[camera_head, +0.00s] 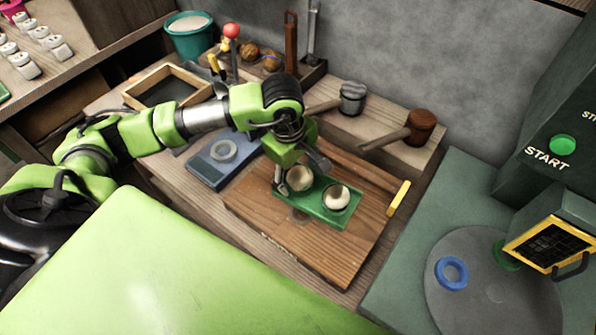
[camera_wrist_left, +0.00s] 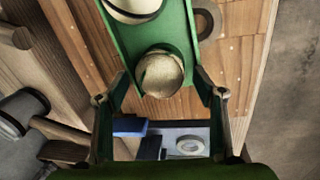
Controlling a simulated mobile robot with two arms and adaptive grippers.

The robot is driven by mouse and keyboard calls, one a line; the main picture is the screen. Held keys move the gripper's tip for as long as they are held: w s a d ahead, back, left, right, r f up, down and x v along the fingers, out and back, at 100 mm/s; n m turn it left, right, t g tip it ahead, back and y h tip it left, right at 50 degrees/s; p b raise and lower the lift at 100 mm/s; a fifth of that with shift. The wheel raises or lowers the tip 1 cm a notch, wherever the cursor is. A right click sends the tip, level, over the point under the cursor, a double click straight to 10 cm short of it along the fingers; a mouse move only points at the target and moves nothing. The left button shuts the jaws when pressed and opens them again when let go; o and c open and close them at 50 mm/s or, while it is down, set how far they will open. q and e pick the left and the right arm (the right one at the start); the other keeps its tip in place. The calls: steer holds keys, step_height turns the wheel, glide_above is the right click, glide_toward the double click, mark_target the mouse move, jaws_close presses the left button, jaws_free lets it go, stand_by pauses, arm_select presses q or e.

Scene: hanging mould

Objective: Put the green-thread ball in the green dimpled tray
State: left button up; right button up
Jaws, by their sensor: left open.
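The green dimpled tray (camera_head: 318,212) lies on a wooden board in the head view; it also shows in the left wrist view (camera_wrist_left: 184,30). A pale tan ball (camera_head: 299,178) sits at the tray's left end; in the left wrist view this ball (camera_wrist_left: 160,74) lies between my fingertips. A whiter ball (camera_head: 337,196) sits in the other dimple, partly cut off in the wrist view (camera_wrist_left: 132,6). My right gripper is not in view.
The wooden board (camera_head: 340,256) has a yellow handle (camera_head: 399,198). A blue device (camera_head: 209,170) with a grey ring lies left of it. Two mallets (camera_head: 352,97) (camera_head: 420,124) lie behind. A blue ring (camera_head: 451,273) lies on the round plate at right.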

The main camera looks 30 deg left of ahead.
arm_select(q)
step_height(320, 180, up, 12)
steer(key=s, duration=0.1)
steer(key=shift+s+a, duration=0.25)
steer(key=shift+s, duration=0.05)
steer(key=shift+s+f, duration=0.1)
steer(key=shift+f, duration=0.1)
